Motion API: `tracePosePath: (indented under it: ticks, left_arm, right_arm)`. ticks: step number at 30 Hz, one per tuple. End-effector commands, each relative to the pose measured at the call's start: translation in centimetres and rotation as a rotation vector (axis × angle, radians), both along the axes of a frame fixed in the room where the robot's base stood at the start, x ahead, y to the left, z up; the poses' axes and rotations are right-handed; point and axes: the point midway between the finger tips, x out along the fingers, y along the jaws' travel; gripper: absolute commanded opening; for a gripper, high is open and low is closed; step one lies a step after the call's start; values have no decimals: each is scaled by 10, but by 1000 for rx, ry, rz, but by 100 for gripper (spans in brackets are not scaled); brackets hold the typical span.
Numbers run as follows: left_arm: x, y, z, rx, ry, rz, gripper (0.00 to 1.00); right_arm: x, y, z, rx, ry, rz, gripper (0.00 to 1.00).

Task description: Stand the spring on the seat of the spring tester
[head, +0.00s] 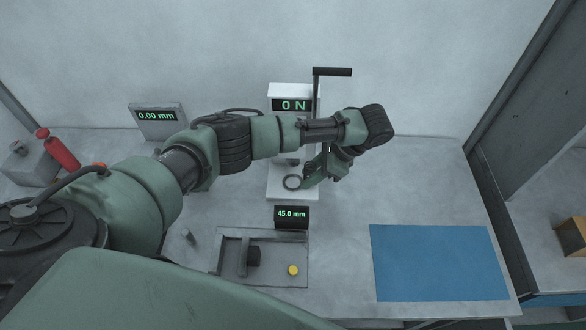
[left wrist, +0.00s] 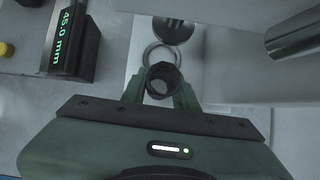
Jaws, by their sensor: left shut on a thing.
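The spring tester (head: 291,92) stands at the back middle of the bench, its display reading 0 N. Its seat, a pale ring (head: 292,182), lies on the tester's base and also shows in the left wrist view (left wrist: 151,54). My left gripper (head: 309,183) is just right of the seat in the head view. It is shut on the spring (left wrist: 162,90), a dark coil seen end-on between the fingertips in the left wrist view. There the spring overlaps the near edge of the ring; its height above the seat is unclear. In the head view I cannot make out the spring. My right gripper is not in view.
A small display (head: 292,214) reading 45.0 mm stands before the tester. A grey tray (head: 226,277) holds a dark block and yellow button. A gauge (head: 158,122) reads 0.00 mm. A blue mat (head: 440,262) lies clear at right.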

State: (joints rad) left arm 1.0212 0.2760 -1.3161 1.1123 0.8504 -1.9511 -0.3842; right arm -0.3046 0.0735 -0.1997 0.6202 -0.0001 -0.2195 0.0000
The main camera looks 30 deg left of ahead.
Motion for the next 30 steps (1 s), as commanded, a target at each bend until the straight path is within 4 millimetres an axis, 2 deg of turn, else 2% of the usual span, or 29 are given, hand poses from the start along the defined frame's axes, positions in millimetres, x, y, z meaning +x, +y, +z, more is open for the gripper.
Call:
tracePosePath:
  ticks: [4, 11, 13, 24, 25, 27, 30]
  left_arm:
    - [-5, 11, 1, 0, 0, 0, 0]
    - [-19, 43, 2, 0, 1, 1, 0]
    - [-19, 41, -2, 1, 1, -1, 0]
    - [-18, 41, -10, -1, 1, -2, 0]
    - [-18, 41, -10, -1, 0, -1, 32]
    - [-18, 41, -9, -1, 0, -1, 51]
    - [-18, 41, -9, -1, -1, -1, 51]
  right_arm:
    - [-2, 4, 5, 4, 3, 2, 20]
    - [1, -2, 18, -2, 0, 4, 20]
    - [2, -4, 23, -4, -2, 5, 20]
    - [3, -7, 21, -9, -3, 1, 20]
    - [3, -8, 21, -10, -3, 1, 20]
    - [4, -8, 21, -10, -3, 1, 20]
    - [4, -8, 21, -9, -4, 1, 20]
